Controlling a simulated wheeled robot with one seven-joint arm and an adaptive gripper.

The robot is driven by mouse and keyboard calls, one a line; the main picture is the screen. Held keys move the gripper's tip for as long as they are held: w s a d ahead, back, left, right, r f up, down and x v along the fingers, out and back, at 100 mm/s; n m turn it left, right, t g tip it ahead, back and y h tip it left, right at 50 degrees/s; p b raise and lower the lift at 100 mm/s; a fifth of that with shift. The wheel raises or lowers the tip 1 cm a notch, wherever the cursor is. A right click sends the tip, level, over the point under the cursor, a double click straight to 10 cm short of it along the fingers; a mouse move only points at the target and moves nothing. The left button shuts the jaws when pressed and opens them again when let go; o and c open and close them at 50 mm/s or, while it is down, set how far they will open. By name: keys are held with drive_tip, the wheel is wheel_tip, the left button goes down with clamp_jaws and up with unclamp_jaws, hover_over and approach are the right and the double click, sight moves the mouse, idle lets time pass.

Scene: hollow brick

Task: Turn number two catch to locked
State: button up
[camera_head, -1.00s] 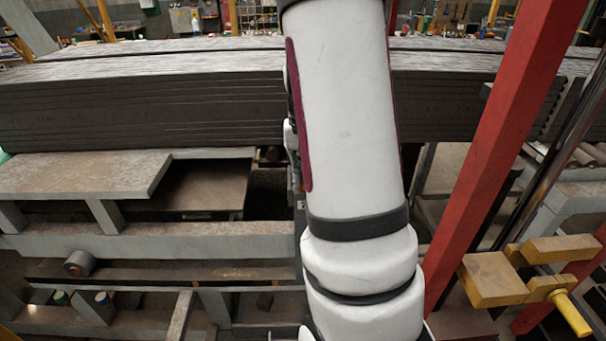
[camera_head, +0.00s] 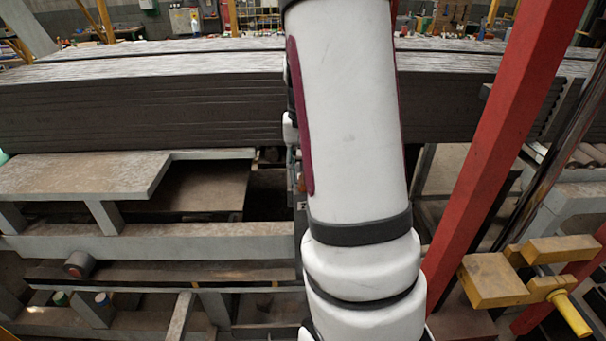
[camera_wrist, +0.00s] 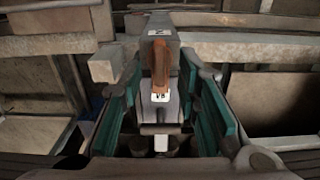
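The number two catch shows in the wrist view as a grey housing (camera_wrist: 158,48) with a "2" label at its top. An orange-brown lever (camera_wrist: 161,68) stands out from it, with a small white label, too small to read surely, at its lower end. My gripper (camera_wrist: 160,74) is open, its two teal-padded fingers on either side of the lever and housing. Gaps show between the pads and the lever, so I see no grip. In the head view my arm hides the gripper and most of the catch; a "2" plate (camera_head: 301,206) peeks out beside it.
A pale block (camera_wrist: 105,64) sits close to the left finger. In the head view, a red post (camera_head: 500,150) and a yellow clamp-like part (camera_head: 495,280) stand right of my arm. A stack of dark boards (camera_head: 140,105) lies behind, with grey rails (camera_head: 150,242) at left.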

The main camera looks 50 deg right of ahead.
wheel_tip(320, 180, up, 10)
drive_tip(key=shift+r, duration=0.2)
idle(0.6)
drive_tip(key=s+a+r+n+t, duration=0.1)
drive_tip(key=s+a+n+t, duration=0.1)
drive_tip(key=a, duration=0.8)
drive_tip(key=s+a+r+n+t, duration=0.1)
drive_tip(key=s+a+n, duration=0.3)
drive_tip(key=a, duration=0.6)
drive_tip(key=s+a+r+n+t, duration=0.2)
drive_tip(key=s+a+r+n, duration=0.1)
drive_tip(key=a, duration=0.7)
drive_tip(key=shift+s+a+r+n+t, duration=0.15)
drive_tip(key=shift+s+n+t, duration=0.15)
drive_tip(key=shift+s+n, duration=0.2)
